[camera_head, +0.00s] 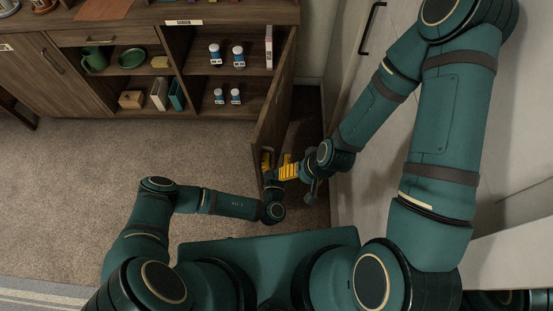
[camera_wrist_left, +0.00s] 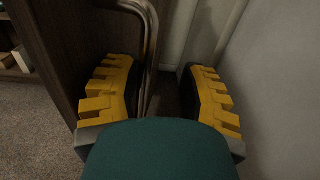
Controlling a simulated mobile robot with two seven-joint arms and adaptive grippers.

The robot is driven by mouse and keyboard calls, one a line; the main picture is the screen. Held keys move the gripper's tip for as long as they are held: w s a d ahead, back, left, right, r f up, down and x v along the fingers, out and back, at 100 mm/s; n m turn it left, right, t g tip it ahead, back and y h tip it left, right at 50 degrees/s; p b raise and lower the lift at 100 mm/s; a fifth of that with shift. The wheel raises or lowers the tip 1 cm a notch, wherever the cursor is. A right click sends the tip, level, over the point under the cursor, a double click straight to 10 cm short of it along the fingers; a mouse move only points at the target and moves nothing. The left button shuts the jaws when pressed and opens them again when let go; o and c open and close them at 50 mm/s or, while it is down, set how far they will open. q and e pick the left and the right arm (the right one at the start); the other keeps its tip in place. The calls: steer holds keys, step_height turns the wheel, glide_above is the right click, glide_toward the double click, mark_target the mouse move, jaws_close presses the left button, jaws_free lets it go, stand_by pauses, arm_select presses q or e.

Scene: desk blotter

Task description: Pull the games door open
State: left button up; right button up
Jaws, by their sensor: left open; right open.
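The games door (camera_head: 272,98) is dark wood and stands swung out from the right end of the cabinet, its compartment exposed. In the left wrist view the door (camera_wrist_left: 50,40) is on the left, with its curved metal handle (camera_wrist_left: 151,50) on its face. My left gripper (camera_head: 276,162) is open at the door's near edge. Its yellow fingers (camera_wrist_left: 160,95) stand apart, with the handle bar between them, close to the left finger. My right gripper (camera_head: 293,174) appears open just to the right; its fingers partly overlap the left gripper in the head view.
The open cabinet (camera_head: 196,104) holds several small white-and-blue bottles (camera_head: 236,96) and an upright white box (camera_head: 269,46). A green mug (camera_head: 94,58) and bowl (camera_head: 132,58) sit left of them. Carpet (camera_head: 110,150) is clear at the left.

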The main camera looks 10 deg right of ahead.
arm_select(q)
steer(key=s+a, duration=0.2)
steer(key=s, duration=1)
steer(key=shift+w, duration=0.1)
